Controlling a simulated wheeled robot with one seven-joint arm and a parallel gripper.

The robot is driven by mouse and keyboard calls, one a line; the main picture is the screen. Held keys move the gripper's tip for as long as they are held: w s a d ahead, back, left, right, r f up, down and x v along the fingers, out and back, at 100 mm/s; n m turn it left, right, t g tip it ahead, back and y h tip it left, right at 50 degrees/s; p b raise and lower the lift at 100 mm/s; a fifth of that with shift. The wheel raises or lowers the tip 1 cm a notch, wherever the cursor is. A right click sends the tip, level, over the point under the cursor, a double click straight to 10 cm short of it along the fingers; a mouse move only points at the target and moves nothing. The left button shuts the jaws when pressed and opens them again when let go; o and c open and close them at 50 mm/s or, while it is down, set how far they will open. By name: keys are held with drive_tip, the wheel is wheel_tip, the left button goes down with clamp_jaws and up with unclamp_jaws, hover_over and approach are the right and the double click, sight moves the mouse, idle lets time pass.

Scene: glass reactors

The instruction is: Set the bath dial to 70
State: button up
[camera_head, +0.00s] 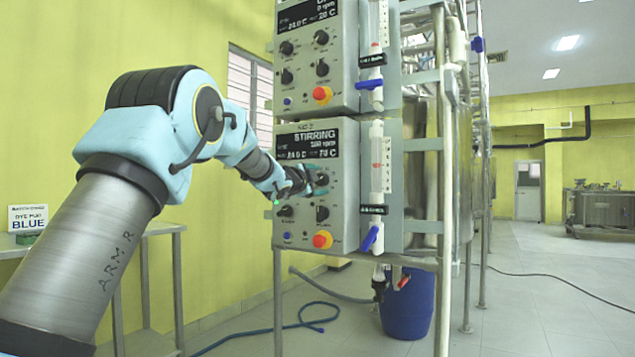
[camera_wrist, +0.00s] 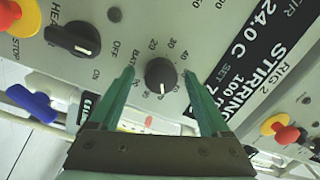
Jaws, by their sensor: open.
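The bath dial (camera_wrist: 160,74) is a round black knob with a white pointer line, on the grey panel of Rig 2 (camera_head: 345,215). In the wrist view the line points toward the picture's bottom; the number there is too small to read surely. My gripper (camera_wrist: 159,82) is open, its two green fingers on either side of the dial with gaps visible. In the head view my gripper (camera_head: 308,181) is at the panel's upper right knob and partly hides it. The black display (camera_head: 310,142) reads STIRRING, 24.0 C and a set value that looks like 70 C.
Close by are a black heat switch (camera_wrist: 73,38), a red-and-yellow stop button (camera_head: 322,239) and a blue valve handle (camera_head: 370,238). A similar panel (camera_head: 318,55) sits above. Metal frame posts stand on the right; a blue barrel (camera_head: 408,305) is below.

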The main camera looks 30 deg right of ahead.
drive_tip(key=v, duration=1)
drive_tip(key=shift+s+a+b, duration=0.2)
drive_tip(key=shift+a+b, duration=0.15)
drive_tip(key=shift+b, duration=0.05)
drive_tip(key=shift+f, duration=0.1)
drive_tip(key=w+a+f+n+y, duration=0.1)
drive_tip(key=a+f+n+y, duration=0.45)
drive_tip(key=a+f, duration=0.55)
drive_tip(key=w+a+f+n+y, duration=0.1)
drive_tip(key=a+f+n+y, duration=0.55)
drive_tip(key=a, duration=0.75)
drive_tip(key=s+a+f+n+g+y, duration=0.2)
drive_tip(key=s+a+f+n+g, duration=0.3)
drive_tip(key=s+a+f, duration=0.55)
drive_tip(key=s+a+f+n+g, duration=0.2)
drive_tip(key=s+a+f+n, duration=0.2)
drive_tip(key=s, duration=0.3)
drive_tip(key=s+a+f+n+g, duration=0.25)
drive_tip(key=s+a+f, duration=0.2)
drive_tip(key=s, duration=0.25)
wheel_tip(320, 180, up, 30)
drive_tip(key=p, duration=3)
drive_tip(key=shift+w+t+y, duration=0.15)
drive_tip(key=shift+t+y, duration=0.25)
drive_tip(key=shift+t, duration=0.05)
drive_tip(key=shift+f, duration=0.1)
